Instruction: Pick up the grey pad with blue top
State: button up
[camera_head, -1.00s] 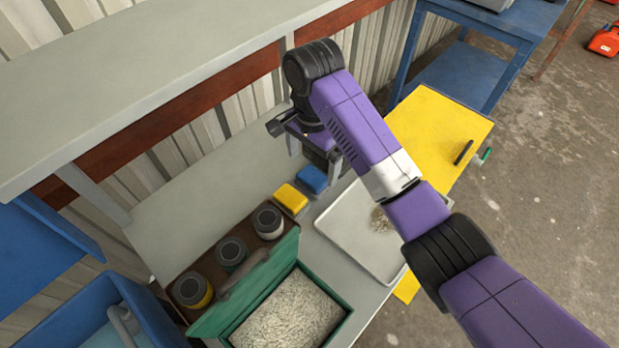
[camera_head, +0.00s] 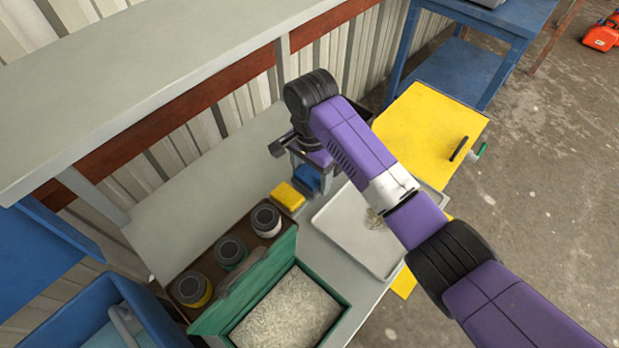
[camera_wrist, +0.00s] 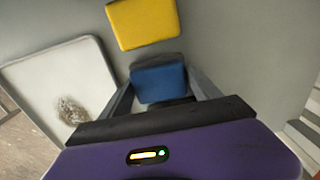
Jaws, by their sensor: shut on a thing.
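The grey pad with blue top (camera_head: 307,179) is on the grey bench, just right of a pad with a yellow top (camera_head: 288,196). In the wrist view the blue top (camera_wrist: 159,83) shows between the two fingers of my gripper (camera_wrist: 162,92), and the yellow-topped pad (camera_wrist: 143,22) lies just beyond it. My gripper (camera_head: 309,174) is shut on the blue-topped pad, one finger at each side. The pad's lower sides are mostly hidden, and I cannot tell whether it is clear of the bench.
A pale tray (camera_head: 350,240) with a small heap of grains lies close by on the right. A wooden holder with several jars (camera_head: 231,251) and a green box of pale granules (camera_head: 335,322) stand in front. A shelf (camera_head: 150,75) overhangs the back. The bench at left is bare.

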aim_at(312, 174)
jog(key=shift+r, duration=0.1)
jog(key=shift+c, duration=0.3)
notch_tip(312, 174, up, 3)
jog(key=shift+s+d+r+b, duration=0.15)
jog(key=shift+b, duration=0.2)
jog(key=s+d+p, duration=0.2)
jog(key=s+d, duration=0.1)
jog(key=s, duration=0.1)
jog(key=s+d+p, duration=0.3)
jog(key=s+d, duration=0.1)
jog(key=s+d+p, duration=0.2)
jog(key=s+d, duration=0.1)
jog(key=s, duration=0.1)
jog(key=shift+s+d+r+p, duration=0.1)
jog(key=shift+s+d+p, duration=0.1)
jog(key=shift+s+p, duration=0.2)
jog(key=shift+s+d, duration=0.35)
jog(key=shift+s, duration=0.05)
